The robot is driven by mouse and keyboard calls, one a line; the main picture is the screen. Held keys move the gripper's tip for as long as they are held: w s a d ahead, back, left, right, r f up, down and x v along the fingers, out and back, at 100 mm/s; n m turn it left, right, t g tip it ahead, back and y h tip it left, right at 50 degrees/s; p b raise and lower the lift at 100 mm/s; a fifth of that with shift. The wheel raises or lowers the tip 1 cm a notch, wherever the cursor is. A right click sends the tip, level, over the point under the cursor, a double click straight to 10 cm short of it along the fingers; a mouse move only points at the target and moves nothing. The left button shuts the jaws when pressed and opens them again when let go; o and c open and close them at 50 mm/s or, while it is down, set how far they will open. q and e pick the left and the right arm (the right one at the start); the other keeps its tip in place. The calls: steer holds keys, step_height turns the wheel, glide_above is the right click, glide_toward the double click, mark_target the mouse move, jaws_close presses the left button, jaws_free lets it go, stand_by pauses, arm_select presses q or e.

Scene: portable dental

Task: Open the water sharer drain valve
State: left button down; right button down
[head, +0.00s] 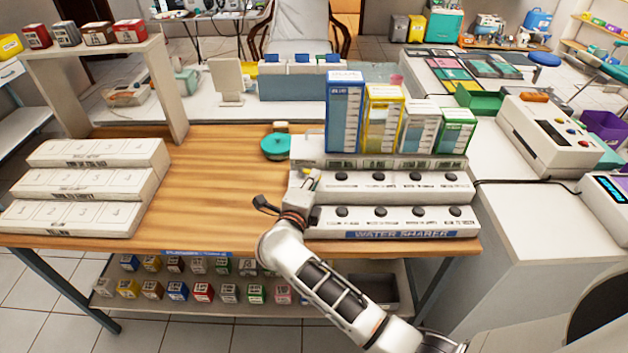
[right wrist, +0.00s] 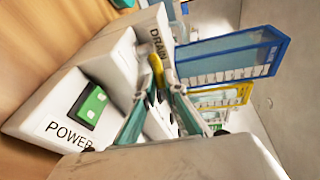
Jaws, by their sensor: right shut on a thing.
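The water sharer (head: 408,234) is a white stepped unit with rows of dark knobs, at the right of the wooden table in the head view. Its drain valve shows in the right wrist view as a small yellow handle (right wrist: 157,72), beside the word DRAIN. My right gripper (head: 307,186) is at the left end of the unit. In the right wrist view its two fingers (right wrist: 156,82) are shut on the yellow handle, one on each side. The fingers hide part of the handle and the valve body. My left gripper is not in view.
A green power switch (right wrist: 90,105) is close to the fingers. Tall blue (head: 344,115) and yellow (head: 381,120) containers stand on the unit's back step. A teal round item (head: 275,147) lies behind. White stepped racks (head: 95,180) stand left; the table's middle is clear.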

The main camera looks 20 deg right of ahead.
steer(key=c, duration=2.4)
jaws_free()
steer(key=shift+o, duration=0.2)
steer(key=shift+d, duration=0.1)
